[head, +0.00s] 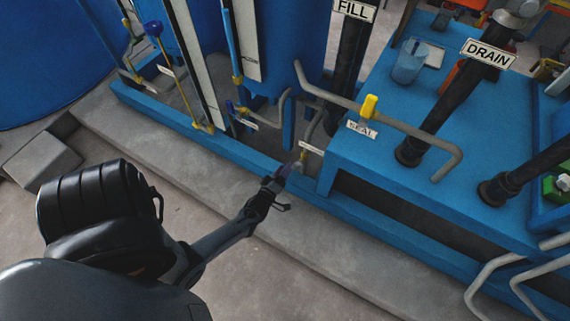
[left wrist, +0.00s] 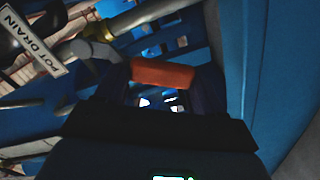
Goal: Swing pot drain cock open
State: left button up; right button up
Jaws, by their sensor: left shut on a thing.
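The pot drain cock (head: 302,158) is a small brass fitting low beside the blue frame in the head view, below a small white label. In the left wrist view its orange-red handle (left wrist: 165,74) lies crosswise between my fingers, with a metal pipe fitting (left wrist: 98,35) beyond it. A "POT DRAIN" label (left wrist: 37,60) hangs at the left of that view. My left gripper (head: 283,174) reaches down to the cock and is shut on the handle. In the head view the fingers largely hide the handle. My right gripper is not in view.
A grey pipe with a yellow-handled valve (head: 369,106) labelled "SEAL" crosses above the blue bench (head: 405,105). Black "FILL" and "DRAIN" pipes stand behind and right. Blue-handled valves (head: 153,29) are at upper left. The concrete floor in front is clear.

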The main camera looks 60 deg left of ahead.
pick_arm(q)
jog(key=d+n, duration=0.1)
jog(key=w+d+f+n, duration=0.1)
jog(key=n, duration=0.1)
jog(key=shift+w+f+n, duration=0.1)
jog(key=shift+f+n, duration=0.15)
jog(key=shift+n, duration=0.05)
jog(key=d+n, duration=0.1)
jog(key=w+n, duration=0.1)
jog(key=shift+d+f+n, duration=0.25)
jog(key=shift+d+n, duration=0.1)
jog(key=shift+n, duration=0.05)
jog(key=o, duration=1.2)
jog(key=shift+w, duration=0.1)
jog(key=shift+c, duration=0.2)
jog(key=shift+d, duration=0.1)
jog(key=p+v, duration=0.3)
jog(key=v, duration=0.7)
jog(key=shift+s, duration=0.4)
